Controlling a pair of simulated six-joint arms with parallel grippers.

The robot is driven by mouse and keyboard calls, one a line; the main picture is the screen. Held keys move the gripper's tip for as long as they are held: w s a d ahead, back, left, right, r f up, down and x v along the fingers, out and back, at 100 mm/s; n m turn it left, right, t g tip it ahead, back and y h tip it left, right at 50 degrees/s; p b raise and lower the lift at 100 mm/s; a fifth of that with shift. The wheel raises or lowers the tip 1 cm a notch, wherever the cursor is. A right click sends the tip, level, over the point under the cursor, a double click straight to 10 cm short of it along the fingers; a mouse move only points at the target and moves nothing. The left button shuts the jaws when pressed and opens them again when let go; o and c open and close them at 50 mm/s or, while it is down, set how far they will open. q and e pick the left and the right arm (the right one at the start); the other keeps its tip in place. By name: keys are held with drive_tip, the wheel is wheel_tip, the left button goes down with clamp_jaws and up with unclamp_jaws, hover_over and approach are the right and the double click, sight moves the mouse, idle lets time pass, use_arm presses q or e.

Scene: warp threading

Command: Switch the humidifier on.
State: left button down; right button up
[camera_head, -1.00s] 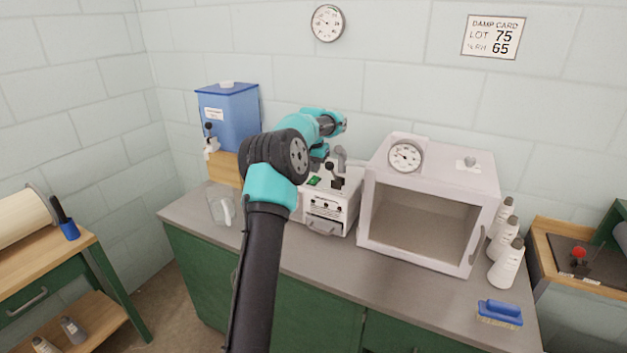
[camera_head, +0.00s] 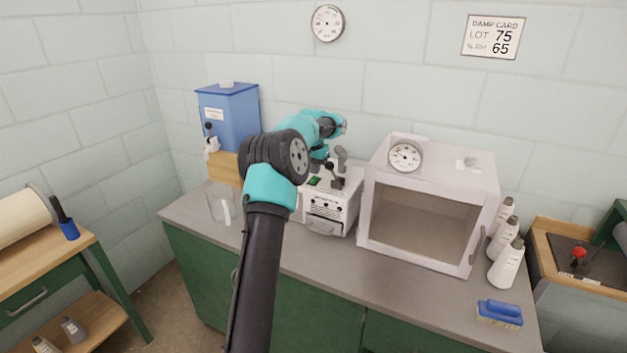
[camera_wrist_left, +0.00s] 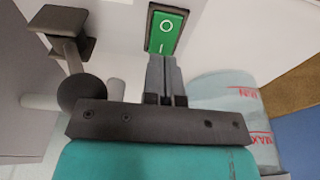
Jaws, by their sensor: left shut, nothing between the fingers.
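The humidifier (camera_head: 331,201) is a pale box with dark knobs and a front handle, standing on the grey counter just left of the white cabinet. Its green rocker switch (camera_head: 314,181) is on the top; in the left wrist view the switch (camera_wrist_left: 166,31) shows O and I marks. My left gripper (camera_wrist_left: 165,58) is shut and empty, its fingertips at the switch's lower edge; I cannot tell whether they touch. In the head view my left gripper (camera_head: 341,126) appears above the humidifier. A black lever (camera_wrist_left: 76,60) stands beside the switch. My right gripper is not in view.
A clear jug (camera_head: 219,205) with red MAX marking stands left of the humidifier. A blue tank (camera_head: 228,118) with a tap is behind it. The white cabinet (camera_head: 480,190) stands close on the right. White bottles (camera_head: 505,262) and a blue brush (camera_head: 499,312) are farther right.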

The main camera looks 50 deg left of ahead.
sight(315, 177)
use_arm(q)
drive_tip(key=shift+f, duration=0.2)
drive_tip(key=shift+r, duration=0.1)
wheel_tip(315, 177, up, 7)
idle(1.0)
idle(0.4)
